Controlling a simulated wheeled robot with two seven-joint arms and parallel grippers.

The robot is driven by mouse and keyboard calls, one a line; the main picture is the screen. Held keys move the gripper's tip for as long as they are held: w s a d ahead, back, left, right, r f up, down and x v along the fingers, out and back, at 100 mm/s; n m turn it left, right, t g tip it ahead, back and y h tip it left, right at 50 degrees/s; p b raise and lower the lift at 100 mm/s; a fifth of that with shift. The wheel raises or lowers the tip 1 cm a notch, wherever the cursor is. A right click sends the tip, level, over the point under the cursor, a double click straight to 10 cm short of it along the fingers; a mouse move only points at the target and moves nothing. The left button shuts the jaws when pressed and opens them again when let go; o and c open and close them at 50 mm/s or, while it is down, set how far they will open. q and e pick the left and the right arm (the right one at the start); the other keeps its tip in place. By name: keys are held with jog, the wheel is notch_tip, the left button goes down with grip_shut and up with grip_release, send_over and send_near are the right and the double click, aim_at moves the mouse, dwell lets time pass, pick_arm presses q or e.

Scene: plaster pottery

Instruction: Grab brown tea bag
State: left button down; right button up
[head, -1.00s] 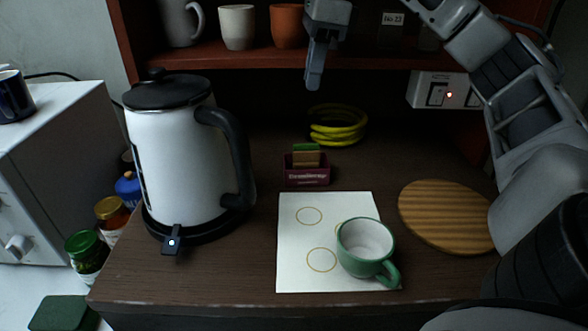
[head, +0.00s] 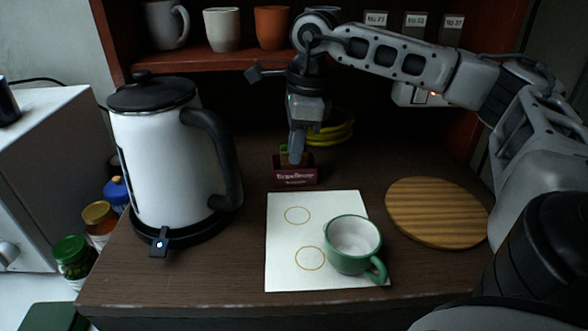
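The brown tea bag (head: 284,159) stands in a small dark red box (head: 295,178) at the back middle of the desk. It is mostly hidden behind my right gripper (head: 297,158). My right gripper points down over the box, its fingertips in front of or at the tea bag. The fingers overlap from this angle, so I cannot tell their gap or whether they touch the bag. A green tea bag behind the brown one is nearly all hidden. My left gripper is not in view.
A white kettle (head: 165,155) stands left of the box. A green mug (head: 352,246) sits on a white sheet (head: 290,270) in front. A round wooden board (head: 437,212) lies at right. Yellow coils (head: 335,130) lie behind the gripper, and a shelf (head: 225,60) with cups is above.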

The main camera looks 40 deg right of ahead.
grip_shut()
